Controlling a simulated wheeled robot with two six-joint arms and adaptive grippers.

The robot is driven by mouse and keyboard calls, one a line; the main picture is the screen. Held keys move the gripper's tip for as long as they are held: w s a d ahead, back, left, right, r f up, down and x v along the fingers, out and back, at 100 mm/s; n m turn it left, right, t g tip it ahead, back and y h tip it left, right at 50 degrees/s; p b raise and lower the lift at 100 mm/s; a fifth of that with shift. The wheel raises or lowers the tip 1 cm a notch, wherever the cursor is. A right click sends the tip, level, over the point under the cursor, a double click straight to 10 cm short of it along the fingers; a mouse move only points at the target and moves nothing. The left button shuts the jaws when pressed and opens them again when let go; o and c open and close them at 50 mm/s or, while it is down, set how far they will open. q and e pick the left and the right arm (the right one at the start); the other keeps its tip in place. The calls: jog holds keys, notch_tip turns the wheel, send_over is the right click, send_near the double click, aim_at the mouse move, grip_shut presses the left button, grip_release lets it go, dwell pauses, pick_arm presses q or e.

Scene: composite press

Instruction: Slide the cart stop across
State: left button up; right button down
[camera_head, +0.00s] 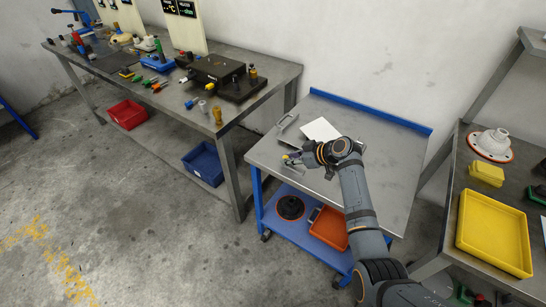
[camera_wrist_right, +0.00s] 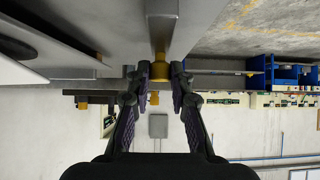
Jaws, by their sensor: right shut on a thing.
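The cart (camera_head: 385,165) has a grey top with a blue back rim and a blue lower shelf. My right gripper (camera_head: 291,159) is at the left edge of the cart top, beside a small yellow part, which I take for the cart stop's knob. In the right wrist view my right gripper (camera_wrist_right: 160,73) has its fingertips closed on either side of this yellow knob (camera_wrist_right: 160,67). The knob sits at the end of a grey bar (camera_wrist_right: 182,20). The rest of the stop is mostly hidden in the head view by my gripper. My left gripper is not in view.
A white plate (camera_head: 322,130) and a grey handle (camera_head: 287,122) are on the cart top. An orange bin (camera_head: 328,229) and a dark round part (camera_head: 290,207) are on its lower shelf. A cluttered workbench (camera_head: 270,75) stands left; a yellow tray (camera_head: 494,232) lies right.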

jog(key=shift+s+d+f, duration=0.1)
jog(key=shift+s+d, duration=0.2)
jog(key=shift+d, duration=0.05)
jog(key=c, duration=1.1)
grip_release()
jog(key=v, duration=1.2)
